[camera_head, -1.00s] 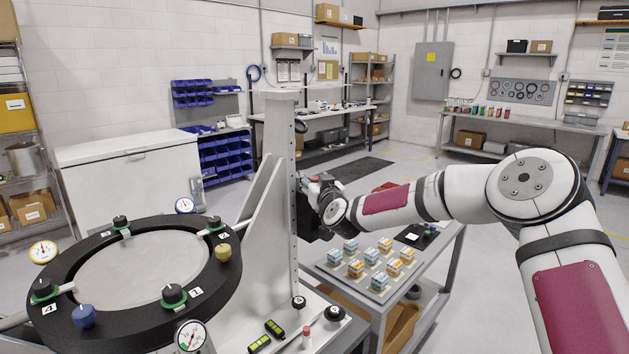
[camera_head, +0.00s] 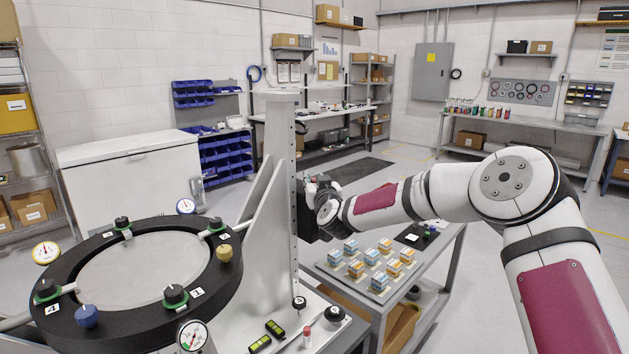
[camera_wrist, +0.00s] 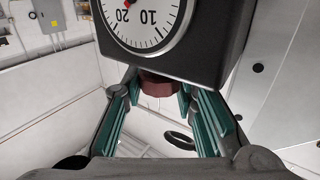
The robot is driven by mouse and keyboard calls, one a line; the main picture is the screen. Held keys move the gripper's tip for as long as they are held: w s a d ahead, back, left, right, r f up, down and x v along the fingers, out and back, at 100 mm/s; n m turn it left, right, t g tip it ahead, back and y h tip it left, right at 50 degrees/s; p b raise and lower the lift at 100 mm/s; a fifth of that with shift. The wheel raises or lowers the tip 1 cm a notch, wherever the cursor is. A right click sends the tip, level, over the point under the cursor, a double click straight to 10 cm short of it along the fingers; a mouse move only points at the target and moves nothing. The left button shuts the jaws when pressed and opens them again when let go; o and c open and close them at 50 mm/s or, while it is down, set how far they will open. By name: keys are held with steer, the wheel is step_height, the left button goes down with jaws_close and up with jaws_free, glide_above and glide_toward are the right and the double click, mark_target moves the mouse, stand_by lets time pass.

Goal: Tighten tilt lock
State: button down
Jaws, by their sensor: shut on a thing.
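My gripper (camera_head: 314,190) is at the right side of the upright grey column, by a black dial box (camera_head: 305,215). In the wrist view the dial box (camera_wrist: 185,35) shows a white face with a red pointer, seen upside down. A dark red-brown knob (camera_wrist: 158,89) sticks out under the box. My gripper (camera_wrist: 160,93) has its teal-padded fingers shut on this knob from both sides. The fingertips partly hide the knob's sides. I cannot read from the views how tight the knob is.
A round mirror in a black ring (camera_head: 225,275) lies left of the column (camera_head: 282,180), with knobs and dial gauges around it. A cart (camera_head: 440,262) with several small boxes stands below my forearm.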

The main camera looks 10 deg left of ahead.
steer(key=shift+s+a+r+m+h, duration=0.1)
steer(key=shift+a+r+m+h, duration=0.1)
steer(key=shift+m+h, duration=0.45)
steer(key=m+h, duration=0.1)
steer(key=h, duration=0.2)
steer(key=shift+f+m+t+p, duration=0.1)
steer(key=shift+m+t+p, duration=0.2)
steer(key=shift+m+t, duration=0.1)
steer(key=shift+d+f+m+h+b, duration=0.1)
steer(key=shift+m+h+b, duration=0.25)
steer(key=shift+m+h, duration=0.55)
steer(key=shift+d+m+h+b, duration=0.1)
steer(key=shift+m+h+b, duration=0.25)
steer(key=shift+h, duration=1)
steer(key=c, duration=1.2)
jaws_free()
steer(key=shift+c, duration=0.2)
steer(key=shift+y+p, duration=0.3)
